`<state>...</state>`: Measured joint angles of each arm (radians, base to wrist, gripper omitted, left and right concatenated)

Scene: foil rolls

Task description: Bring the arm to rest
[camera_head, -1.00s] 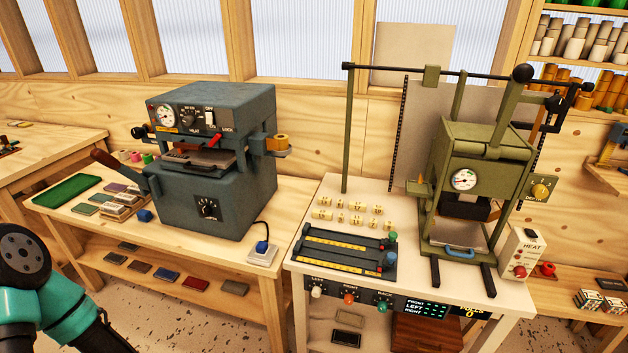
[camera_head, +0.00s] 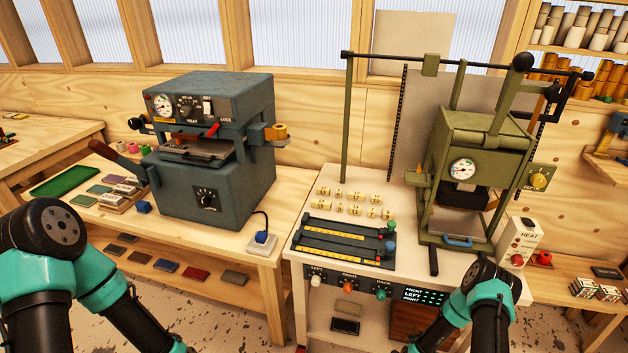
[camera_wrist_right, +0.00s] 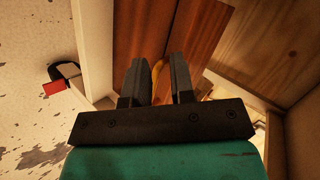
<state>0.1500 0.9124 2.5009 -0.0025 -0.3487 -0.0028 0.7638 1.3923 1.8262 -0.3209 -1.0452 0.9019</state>
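My left arm (camera_head: 60,250) comes in at the lower left of the head view, bent at a joint and running down out of the frame; its gripper is not in view. My right arm (camera_head: 480,295) stands bent in front of the white table's right part, and its gripper is outside the head view. In the right wrist view my right gripper (camera_wrist_right: 157,70) has its two dark fingers apart. A yellowish strip shows between the fingers; I cannot tell what it is, and nothing is clearly gripped. Reddish-brown wood panels lie beyond the fingertips.
The dark grey press (camera_head: 215,150) stands on the left wooden bench. The olive-green press (camera_head: 475,165) stands on the white table (camera_head: 310,215), with small yellow blocks and a dark rack (camera_head: 345,240). A white heat box (camera_head: 520,243) is at its right edge.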

